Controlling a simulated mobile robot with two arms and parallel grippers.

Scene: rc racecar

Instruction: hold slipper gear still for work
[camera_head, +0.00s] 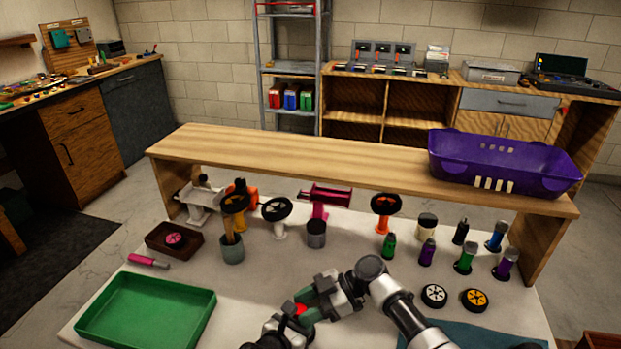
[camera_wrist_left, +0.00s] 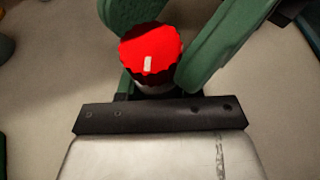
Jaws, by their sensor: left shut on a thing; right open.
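The slipper gear appears to be the red, ridged round piece (camera_wrist_left: 151,50) with a white mark on its face, seen in the left wrist view. It sits between the green fingers of my left gripper (camera_wrist_left: 176,38), with a dark part below it. In the head view only a little red of the gear (camera_head: 301,309) shows among the grippers at the bottom centre. My left gripper (camera_head: 297,319) is shut on it, partly hidden there. My right gripper (camera_head: 307,298) is open, close beside the gear; whether it touches the gear cannot be told.
A green tray (camera_head: 147,332) lies at the left of the white table, near a brown tray (camera_head: 159,245) holding a pink disc. Stands, bottles and two wheels (camera_head: 434,296) fill the back and right. A wooden shelf (camera_head: 300,155) spans behind, bearing a purple basket (camera_head: 470,150).

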